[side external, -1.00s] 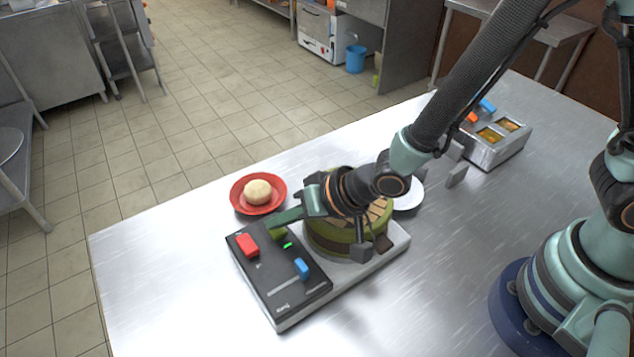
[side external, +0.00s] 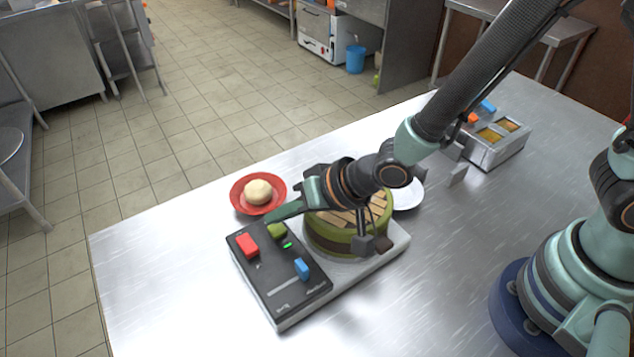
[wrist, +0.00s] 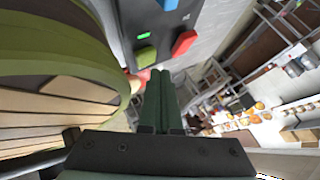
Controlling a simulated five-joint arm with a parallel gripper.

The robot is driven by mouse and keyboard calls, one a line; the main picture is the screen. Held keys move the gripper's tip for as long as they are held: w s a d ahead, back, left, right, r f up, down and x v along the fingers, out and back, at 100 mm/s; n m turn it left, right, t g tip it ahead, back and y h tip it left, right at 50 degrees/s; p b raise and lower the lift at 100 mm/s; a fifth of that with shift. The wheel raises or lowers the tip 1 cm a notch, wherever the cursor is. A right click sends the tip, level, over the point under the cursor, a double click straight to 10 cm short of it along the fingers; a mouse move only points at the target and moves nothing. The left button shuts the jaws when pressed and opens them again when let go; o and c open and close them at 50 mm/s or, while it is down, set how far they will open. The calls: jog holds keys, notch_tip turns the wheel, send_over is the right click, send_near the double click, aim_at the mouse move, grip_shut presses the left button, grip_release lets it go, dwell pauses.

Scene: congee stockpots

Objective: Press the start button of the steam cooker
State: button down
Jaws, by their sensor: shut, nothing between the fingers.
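The steam cooker has a dark control panel (side external: 285,294) on a grey base, with a round green-and-wood steamer basket (side external: 329,238) behind it. The panel carries a red button (side external: 247,245), a green button (side external: 277,231), a blue slider (side external: 302,269) and a lit green lamp (side external: 287,245). My gripper (side external: 269,219) is shut and empty, its tips just above and beside the green button, toward the red dish; they look apart from it. In the wrist view, the closed fingers (wrist: 160,75) point up beside the green button (wrist: 146,56); the red button (wrist: 184,42) is farther right.
A red dish (side external: 236,200) holding a pale bun (side external: 258,192) sits close behind the panel. A white plate (side external: 411,198) is partly hidden behind my arm. A metal container with compartments (side external: 487,153) stands at the back right. The table's front left is bare.

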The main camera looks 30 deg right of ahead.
aim_at(284, 230)
jog(key=shift+r, duration=2.5)
jog(key=shift+d, duration=0.1)
jog(key=shift+h, duration=0.8)
jog(key=d+r, duration=0.1)
jog(key=d, duration=0.1)
jog(key=w+d+r, duration=0.1)
jog(key=d, duration=0.1)
jog(key=w+d+r, duration=0.1)
jog(key=d, duration=0.1)
jog(key=shift+r, duration=0.2)
jog(key=s+d+r+h, duration=0.1)
jog(key=s+d+r, duration=0.1)
jog(key=d, duration=0.5)
jog(key=s+d+r+n+g+h, duration=0.1)
jog(key=s+d+r, duration=0.2)
jog(key=d, duration=0.4)
jog(key=s+d+r+h, duration=0.2)
jog(key=s+d+r, duration=0.1)
jog(key=d, duration=0.4)
jog(key=shift+d+r+n+g, duration=0.3)
jog(key=shift+d, duration=0.1)
